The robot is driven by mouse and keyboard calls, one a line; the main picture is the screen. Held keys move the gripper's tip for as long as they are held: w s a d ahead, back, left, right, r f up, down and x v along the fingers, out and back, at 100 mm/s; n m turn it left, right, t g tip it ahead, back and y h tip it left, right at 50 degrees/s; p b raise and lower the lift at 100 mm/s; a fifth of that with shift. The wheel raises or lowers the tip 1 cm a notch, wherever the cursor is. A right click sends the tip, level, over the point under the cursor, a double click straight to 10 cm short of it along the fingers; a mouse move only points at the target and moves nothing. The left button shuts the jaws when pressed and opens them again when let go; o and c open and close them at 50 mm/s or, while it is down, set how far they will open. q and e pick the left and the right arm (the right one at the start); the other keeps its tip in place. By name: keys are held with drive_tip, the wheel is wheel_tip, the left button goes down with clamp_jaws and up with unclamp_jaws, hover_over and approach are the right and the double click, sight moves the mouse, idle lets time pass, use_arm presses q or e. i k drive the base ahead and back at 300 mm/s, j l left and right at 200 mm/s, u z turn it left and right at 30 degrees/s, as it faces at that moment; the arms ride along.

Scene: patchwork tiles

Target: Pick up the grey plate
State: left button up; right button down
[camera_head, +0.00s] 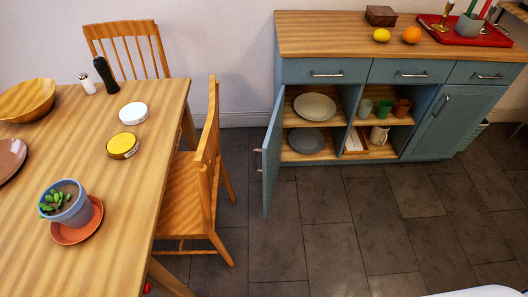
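A grey plate (306,140) lies on the lower shelf of the open left section of the blue-grey sideboard (432,75). A paler, beige-grey plate (314,106) lies on the shelf above it. The left cabinet door (271,155) stands open, swung out toward the room. Neither of my grippers is in view.
A wooden table (110,180) fills the left, with a potted succulent (66,204), a yellow tin (123,145) and a wooden bowl (28,99). A chair (195,190) stands between the table and the open door. The dark tiled floor (350,225) before the sideboard is clear.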

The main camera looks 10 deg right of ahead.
sight(304, 140)
drive_tip(key=k+j, duration=0.1)
drive_tip(key=j, duration=0.35)
drive_tip(key=k+j+z, duration=0.1)
drive_tip(key=j, duration=0.35)
drive_tip(key=k+j, duration=0.1)
drive_tip(key=j, duration=0.35)
drive_tip(key=k+j, duration=0.1)
drive_tip(key=j, duration=0.35)
drive_tip(key=k+j+z, duration=0.1)
drive_tip(key=j, duration=0.35)
drive_tip(key=k+j, duration=0.1)
drive_tip(key=j, duration=0.35)
drive_tip(key=j+z, duration=0.15)
drive_tip(key=z, duration=0.35)
drive_tip(key=k+j+z, duration=0.15)
drive_tip(key=z, duration=0.35)
drive_tip(key=i+l+z, duration=0.3)
drive_tip(key=z, duration=0.15)
drive_tip(key=i+l+z, duration=0.35)
drive_tip(key=z, duration=0.15)
drive_tip(key=i+l+z, duration=0.1)
drive_tip(key=i+z, duration=0.35)
drive_tip(key=i+u, duration=0.45)
drive_tip(key=u, duration=0.25)
drive_tip(key=i+u, duration=0.35)
drive_tip(key=i+j+u, duration=0.2)
drive_tip(key=i+u, duration=0.65)
drive_tip(key=i, duration=0.2)
